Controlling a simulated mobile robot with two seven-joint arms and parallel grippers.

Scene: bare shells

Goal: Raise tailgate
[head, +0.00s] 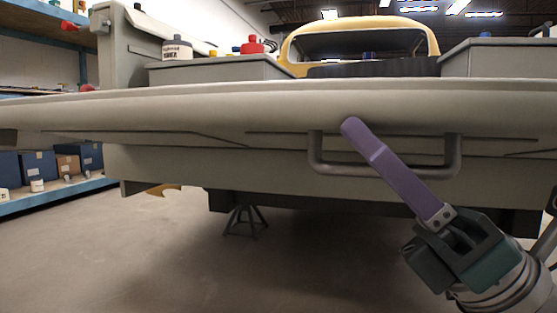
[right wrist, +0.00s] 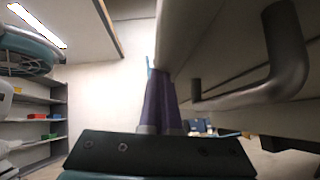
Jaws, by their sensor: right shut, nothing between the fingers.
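The grey tailgate (head: 240,117) spans the head view as a wide, nearly level panel across the back of the truck. A bar handle (head: 440,168) is fixed to its near side, right of centre; it also shows close up in the right wrist view (right wrist: 287,55). My right gripper (head: 350,126) is shut and empty. Its purple fingers slant up and left across the front of the handle, with the tips over the panel's near side. In the right wrist view the fingers (right wrist: 162,95) point along the tailgate's side, left of the handle. I cannot tell whether they touch it. My left gripper is not in view.
The truck's yellow cab (head: 290,52) stands behind the bed. A labelled white container (head: 177,50) and a red item (head: 252,47) sit on a grey box. Blue shelving (head: 75,193) with boxes lines the left. A jack stand (head: 244,222) stands beneath. The floor in front looks clear.

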